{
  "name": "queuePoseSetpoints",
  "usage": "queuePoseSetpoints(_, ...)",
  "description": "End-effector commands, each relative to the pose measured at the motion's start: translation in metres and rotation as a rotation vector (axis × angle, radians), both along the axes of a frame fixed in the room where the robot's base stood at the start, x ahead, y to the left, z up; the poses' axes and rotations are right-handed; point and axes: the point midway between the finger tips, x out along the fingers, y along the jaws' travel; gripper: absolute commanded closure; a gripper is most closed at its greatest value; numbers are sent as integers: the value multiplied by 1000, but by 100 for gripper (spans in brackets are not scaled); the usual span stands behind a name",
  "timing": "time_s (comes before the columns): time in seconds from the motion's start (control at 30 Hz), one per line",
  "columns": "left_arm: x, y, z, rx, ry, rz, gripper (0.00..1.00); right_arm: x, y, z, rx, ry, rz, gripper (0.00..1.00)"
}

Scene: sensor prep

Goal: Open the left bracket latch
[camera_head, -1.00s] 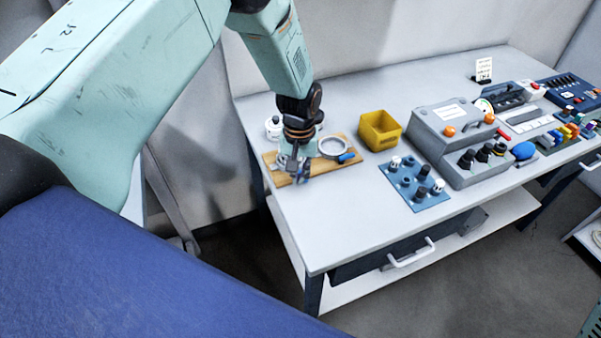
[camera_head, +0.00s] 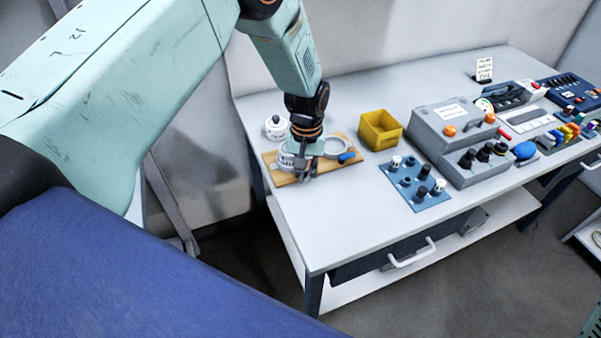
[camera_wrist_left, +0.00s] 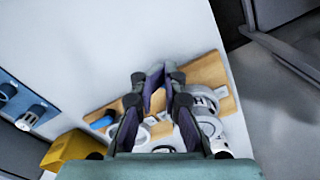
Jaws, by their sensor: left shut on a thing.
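A wooden board (camera_head: 283,181) on the table bears two ring brackets. The left bracket (camera_head: 285,160) is partly behind my left gripper (camera_head: 306,176), which is low over the board's front edge. The right bracket (camera_head: 337,146) is open to view, with its blue latch (camera_head: 347,157) at its front. The left bracket's latch is hidden by my fingers, which are shut on it as far as I can tell. In the left wrist view my fingers (camera_wrist_left: 166,84) are close together over the board (camera_wrist_left: 207,72), beside the left bracket (camera_wrist_left: 203,97). My right gripper is out of view.
A white lidded jar (camera_head: 276,127) stands behind the board. A yellow bin (camera_head: 379,130) and a blue plate with several knobs (camera_head: 414,196) are to its right, then a grey box (camera_head: 460,140). The table's front left (camera_head: 315,225) is clear.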

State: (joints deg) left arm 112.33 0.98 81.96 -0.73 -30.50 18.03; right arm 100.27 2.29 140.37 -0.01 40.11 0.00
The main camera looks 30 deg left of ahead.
Motion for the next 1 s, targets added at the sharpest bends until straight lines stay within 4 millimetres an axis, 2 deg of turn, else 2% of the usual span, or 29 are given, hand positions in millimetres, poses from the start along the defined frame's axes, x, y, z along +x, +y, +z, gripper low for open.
queuePoseSetpoints(1.0,9,-4,0,0,-1,0,100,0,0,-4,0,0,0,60)
